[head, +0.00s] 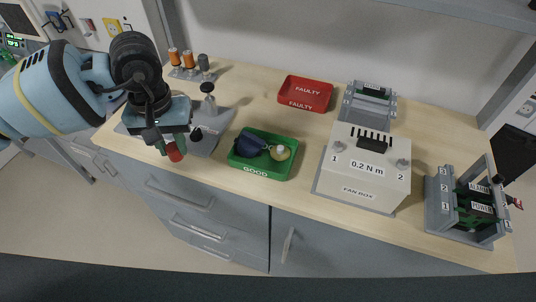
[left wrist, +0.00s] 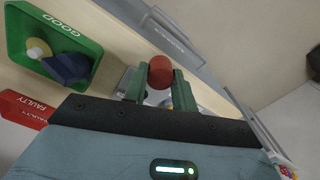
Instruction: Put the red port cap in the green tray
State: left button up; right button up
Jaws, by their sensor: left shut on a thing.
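The red port cap (head: 174,152) is held between the fingertips of my left gripper (head: 172,143). In the left wrist view the red cap (left wrist: 161,71) sits at the tips of the two green fingers, which are shut on it. The gripper is near the front edge of the bench, left of the green tray (head: 262,174) labelled GOOD. The tray holds a dark blue piece (head: 250,144) and a pale yellow round piece (head: 280,153). It also shows at upper left in the left wrist view (left wrist: 22,35). My right gripper is not in view.
A grey fixture (head: 205,145) stands behind the gripper. A red FAULTY tray (head: 305,93) lies at the back. A white fan box (head: 362,175) stands right of the green tray, with grey racks (head: 459,207) at far right. Bare bench lies between the trays.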

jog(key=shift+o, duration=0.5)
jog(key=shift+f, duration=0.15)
pick_arm(q)
jog(key=s+d+m, duration=0.5)
jog(key=d+m, duration=0.1)
jog(key=m, duration=0.9)
jog(key=s+d+m+b, duration=0.1)
jog(key=s+d+m, duration=0.4)
jog(key=m, duration=1.1)
jog(key=shift+d+m, duration=0.3)
jog(key=shift+d, duration=0.15)
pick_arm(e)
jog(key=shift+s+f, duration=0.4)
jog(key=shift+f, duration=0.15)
pick_arm(q)
jog(key=shift+f, duration=0.1)
jog(key=w+d, duration=0.3)
jog(key=w, duration=0.1)
jog(key=w+d+f, duration=0.1)
jog(key=w+d, duration=0.2)
jog(key=w, duration=0.1)
jog(key=w+d, duration=0.3)
jog(key=w, duration=0.1)
jog(key=shift+d+f+b, duration=0.25)
jog(key=shift+b, duration=0.05)
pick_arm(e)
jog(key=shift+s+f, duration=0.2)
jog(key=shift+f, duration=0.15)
